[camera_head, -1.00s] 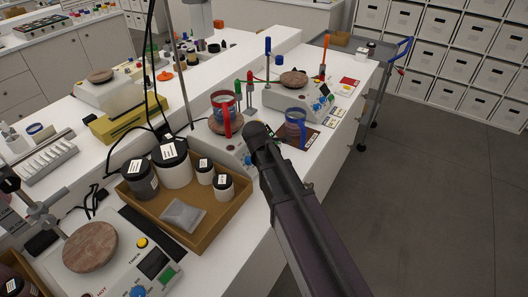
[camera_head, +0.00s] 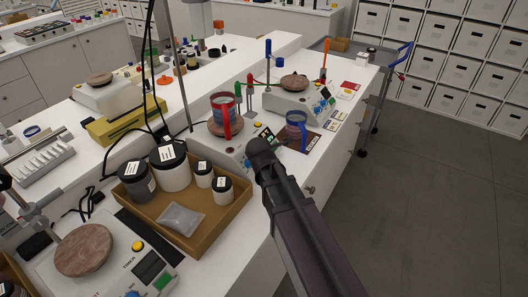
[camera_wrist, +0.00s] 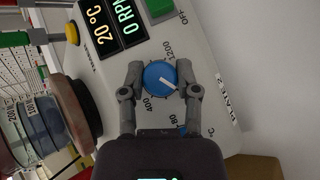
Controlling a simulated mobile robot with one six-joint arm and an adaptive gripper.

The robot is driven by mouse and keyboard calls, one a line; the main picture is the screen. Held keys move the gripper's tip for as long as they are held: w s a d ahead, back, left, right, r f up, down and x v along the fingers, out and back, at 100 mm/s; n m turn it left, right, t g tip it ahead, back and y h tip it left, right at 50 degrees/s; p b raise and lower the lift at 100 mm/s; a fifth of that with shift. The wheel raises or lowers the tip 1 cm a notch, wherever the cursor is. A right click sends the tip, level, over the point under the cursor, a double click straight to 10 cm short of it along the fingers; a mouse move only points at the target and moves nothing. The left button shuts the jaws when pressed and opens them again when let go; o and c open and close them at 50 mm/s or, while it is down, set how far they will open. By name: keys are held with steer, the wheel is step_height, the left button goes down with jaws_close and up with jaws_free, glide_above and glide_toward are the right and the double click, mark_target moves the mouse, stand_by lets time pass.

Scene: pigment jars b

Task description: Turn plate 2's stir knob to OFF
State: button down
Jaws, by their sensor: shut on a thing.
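Plate 2's stir knob is a round blue knob (camera_wrist: 160,77) with a white pointer line, in the middle of the wrist view. My gripper (camera_wrist: 160,72) is shut on it, one finger on each side. The pointer aims to the lower right of that picture, toward the right finger. The figures 400 and 1200 are printed around the knob. The PLATE 2 label (camera_wrist: 227,103) is at the right, and the display (camera_wrist: 115,22) reads 20 °C and 0 RPM. In the head view plate 2 (camera_head: 226,148) carries a red-handled beaker (camera_head: 223,108); my arm hides the knob.
In the wrist view, a second blue knob (camera_wrist: 182,130) is mostly hidden below, and a green switch (camera_wrist: 158,7) is at the top. In the head view, a blue-handled mug (camera_head: 296,128) stands right of plate 2 and a brown tray of jars (camera_head: 205,236) in front.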

steer(key=shift+c, duration=1.8)
jaws_free()
steer(key=shift+s+f, duration=0.15)
steer(key=shift+s, duration=0.05)
steer(key=shift+w, duration=0.15)
